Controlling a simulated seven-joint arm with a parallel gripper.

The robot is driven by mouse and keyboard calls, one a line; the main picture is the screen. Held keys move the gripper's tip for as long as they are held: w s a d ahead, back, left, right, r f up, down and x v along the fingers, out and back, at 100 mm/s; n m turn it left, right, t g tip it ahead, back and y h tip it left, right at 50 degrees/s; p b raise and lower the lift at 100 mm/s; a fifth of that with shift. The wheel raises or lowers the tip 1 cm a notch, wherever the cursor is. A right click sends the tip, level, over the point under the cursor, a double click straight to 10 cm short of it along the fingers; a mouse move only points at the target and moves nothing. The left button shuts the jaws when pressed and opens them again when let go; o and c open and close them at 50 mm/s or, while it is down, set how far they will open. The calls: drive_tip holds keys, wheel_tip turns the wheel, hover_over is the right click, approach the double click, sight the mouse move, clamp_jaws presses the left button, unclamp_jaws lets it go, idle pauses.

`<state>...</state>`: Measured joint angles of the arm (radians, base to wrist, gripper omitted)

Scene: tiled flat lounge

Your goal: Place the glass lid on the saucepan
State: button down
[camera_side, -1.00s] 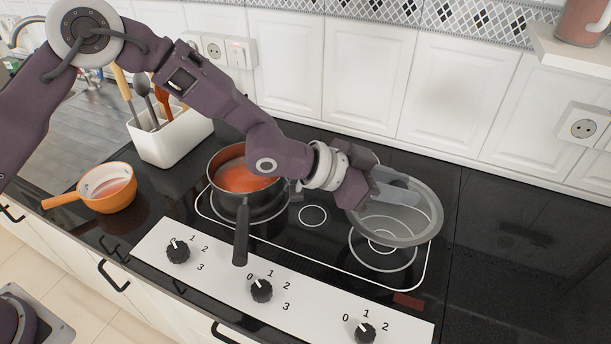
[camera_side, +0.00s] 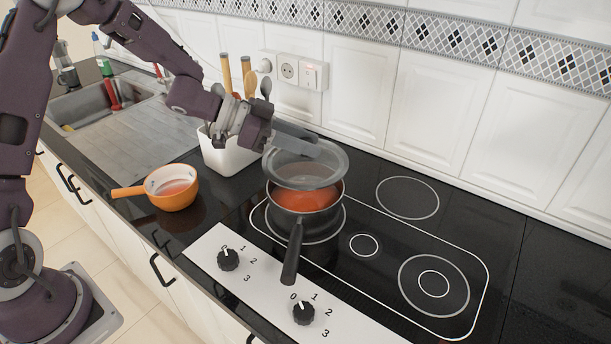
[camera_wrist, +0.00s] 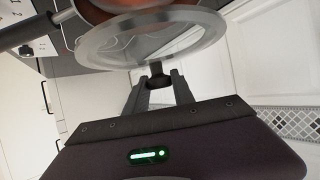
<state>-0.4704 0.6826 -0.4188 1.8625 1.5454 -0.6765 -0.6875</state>
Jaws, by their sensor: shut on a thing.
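The glass lid (camera_side: 335,160) has a grey rim and hangs in the air above the back part of the saucepan. My gripper (camera_side: 312,143) is shut on the lid's knob; the wrist view shows the fingers (camera_wrist: 158,82) around the dark knob, with the lid (camera_wrist: 205,42) beyond them. The dark saucepan (camera_side: 281,197) with red-orange contents stands on the left front hob ring, its black handle pointing to the front. Its front opening is uncovered. In the wrist view the pan (camera_wrist: 72,22) shows partly behind the lid. The lid looks apart from the pan's rim.
An orange pan (camera_side: 178,199) stands on the counter at left. A white utensil holder (camera_side: 226,158) with several utensils stands close behind my wrist. The hob's right side (camera_side: 390,245) is clear. Knobs line the front panel (camera_side: 262,285).

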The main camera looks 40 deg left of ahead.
sight(305, 166)
wheel_tip(305, 166, down, 6)
drive_tip(key=shift+f, duration=0.1)
drive_tip(key=c, duration=1.1)
unclamp_jaws()
drive_tip(key=shift+o, duration=0.2)
